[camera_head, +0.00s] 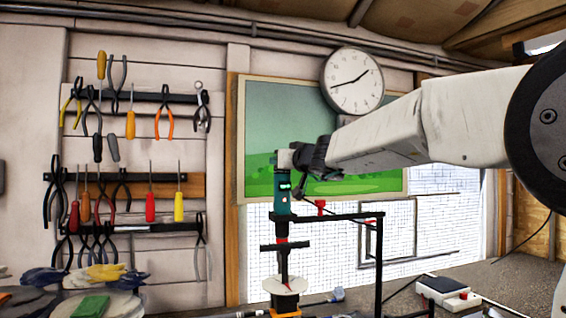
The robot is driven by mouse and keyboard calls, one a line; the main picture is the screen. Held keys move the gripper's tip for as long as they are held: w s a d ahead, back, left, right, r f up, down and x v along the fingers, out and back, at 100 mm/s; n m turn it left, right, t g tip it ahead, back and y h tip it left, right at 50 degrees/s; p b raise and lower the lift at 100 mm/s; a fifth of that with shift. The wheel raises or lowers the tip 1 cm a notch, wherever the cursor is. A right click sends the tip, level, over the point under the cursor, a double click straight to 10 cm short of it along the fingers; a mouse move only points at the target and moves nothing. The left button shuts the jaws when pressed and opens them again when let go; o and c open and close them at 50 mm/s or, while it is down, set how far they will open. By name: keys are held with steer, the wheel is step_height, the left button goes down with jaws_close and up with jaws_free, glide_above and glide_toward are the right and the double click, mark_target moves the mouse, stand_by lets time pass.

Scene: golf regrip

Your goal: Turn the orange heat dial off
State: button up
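A teal upright tool (283,198) with a small lit spot on its face stands at the middle of the view, held in a black frame (340,217). My gripper (300,158) is at its upper end, close beside a pale part at the top. I cannot tell whether they touch, or whether the fingers are open or shut. An orange part (285,302) shows low under the tool, below a pale disc (285,284). I cannot tell whether it is the heat dial; no dial shows clearly elsewhere.
Gloves (105,273) and a green block (90,306) lie at the lower left. Hand tools hang on the left wall. A clock (353,80) hangs behind my arm.

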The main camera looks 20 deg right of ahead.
steer(key=shift+h, duration=0.4)
steer(key=o, duration=1)
steer(key=shift+c, duration=0.2)
steer(key=s+d, duration=0.1)
steer(key=s, duration=0.6)
steer(key=shift+s+d, duration=0.25)
steer(key=shift+s, duration=0.05)
